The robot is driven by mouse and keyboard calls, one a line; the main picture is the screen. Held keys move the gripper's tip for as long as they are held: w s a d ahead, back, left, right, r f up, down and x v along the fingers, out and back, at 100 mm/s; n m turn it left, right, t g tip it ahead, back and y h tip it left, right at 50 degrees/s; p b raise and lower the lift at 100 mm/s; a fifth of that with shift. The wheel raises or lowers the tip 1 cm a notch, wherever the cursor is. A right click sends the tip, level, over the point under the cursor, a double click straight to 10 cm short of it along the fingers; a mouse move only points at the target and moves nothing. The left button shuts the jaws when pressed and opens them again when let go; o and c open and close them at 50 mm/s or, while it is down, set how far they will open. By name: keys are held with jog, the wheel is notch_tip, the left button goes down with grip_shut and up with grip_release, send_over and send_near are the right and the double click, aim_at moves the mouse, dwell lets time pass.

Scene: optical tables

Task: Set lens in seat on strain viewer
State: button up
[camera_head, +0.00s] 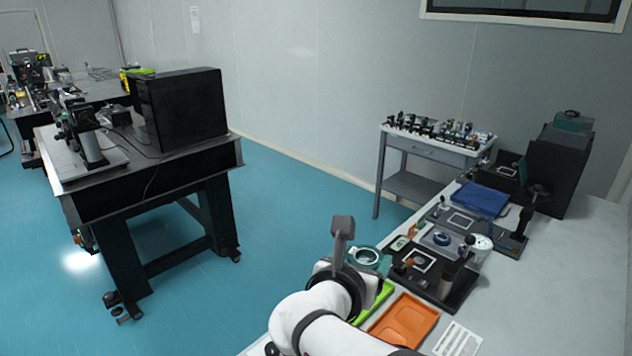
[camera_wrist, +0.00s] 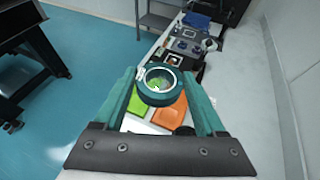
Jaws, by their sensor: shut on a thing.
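My gripper (camera_wrist: 160,92) is shut on a lens in a round teal mount (camera_wrist: 159,99), one teal finger on each side. In the head view, the lens mount (camera_head: 366,270) is held above the near left edge of the bench, over the trays. A black-based stand (camera_head: 452,292) with a bright square window is just right of the held lens. A similar stand (camera_head: 512,243) is farther back. I cannot tell for certain which is the strain viewer, and no seat is clear. The held lens is apart from both stands.
An orange tray (camera_head: 403,320) and a green tray (camera_head: 374,304) lie on the bench below my gripper. A printed sheet (camera_head: 458,341) is at the front. A blue cloth (camera_head: 480,199) and a black box (camera_head: 556,175) are farther back. The bench's right side is clear.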

jog(key=a+f, duration=0.2)
jog(key=f, duration=0.7)
jog(key=a+f+m+h, duration=0.1)
jog(key=a+f, duration=0.1)
jog(key=f, duration=0.7)
jog(key=a+f+m+g+h, duration=0.1)
jog(key=a+f, duration=0.1)
jog(key=f, duration=0.8)
jog(key=shift+w+a, duration=0.2)
jog(key=shift+a, duration=0.05)
jog(key=shift+f, duration=0.55)
jog(key=o, duration=1.4)
jog(key=shift+f, duration=0.1)
jog(key=shift+c, duration=0.2)
jog(key=shift+r, duration=0.35)
jog(key=v, duration=1.2)
jog(key=shift+r, duration=0.45)
